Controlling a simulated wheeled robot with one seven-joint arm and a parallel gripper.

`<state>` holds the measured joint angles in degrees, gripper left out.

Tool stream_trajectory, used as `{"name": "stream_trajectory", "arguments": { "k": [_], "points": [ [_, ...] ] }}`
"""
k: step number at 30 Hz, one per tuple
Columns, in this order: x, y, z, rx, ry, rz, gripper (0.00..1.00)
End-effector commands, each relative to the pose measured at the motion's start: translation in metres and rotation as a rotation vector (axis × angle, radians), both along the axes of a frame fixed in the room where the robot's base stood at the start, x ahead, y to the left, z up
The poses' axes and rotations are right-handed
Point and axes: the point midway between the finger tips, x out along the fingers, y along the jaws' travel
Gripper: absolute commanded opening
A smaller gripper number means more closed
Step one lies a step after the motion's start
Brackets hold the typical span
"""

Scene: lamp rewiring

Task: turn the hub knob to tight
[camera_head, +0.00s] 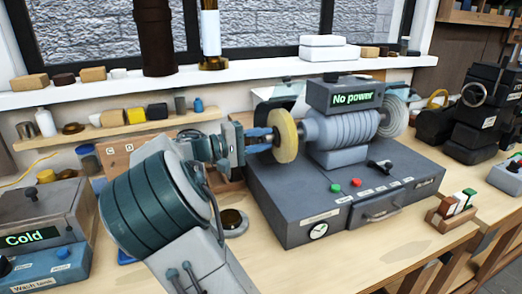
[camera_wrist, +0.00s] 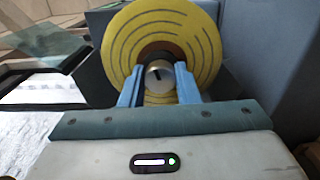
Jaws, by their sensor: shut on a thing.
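The hub knob (camera_wrist: 159,76) is a small round metal knob with a dark slot, at the centre of a yellow wheel (camera_wrist: 125,50) with dark spiral lines. The yellow wheel (camera_head: 284,137) also shows in the head view, mounted on the left end of a grey ribbed motor (camera_head: 340,128). My gripper (camera_wrist: 157,78) has its two blue fingers shut on the knob, one on each side.
The motor stands on a grey base (camera_head: 300,205) with red and green buttons, a lever and a drawer. A display (camera_head: 345,97) on top reads "No power". A box reading "Cold" (camera_head: 35,235) stands at left. A small wooden rack (camera_head: 453,210) stands at right.

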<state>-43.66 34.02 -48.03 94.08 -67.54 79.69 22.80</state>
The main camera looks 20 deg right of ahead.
Motion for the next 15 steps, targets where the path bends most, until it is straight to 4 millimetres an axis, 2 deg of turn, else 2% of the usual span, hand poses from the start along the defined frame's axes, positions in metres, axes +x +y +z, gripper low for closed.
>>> {"name": "stream_trajectory", "arguments": {
  "k": [1, 15],
  "points": [
    [-0.0001, 0.0003, -0.0061, 0.001, -0.042, 0.000, 0.06],
    [0.0001, 0.0004, -0.0036, 0.000, -0.297, 0.001, 0.06]
  ]
}}
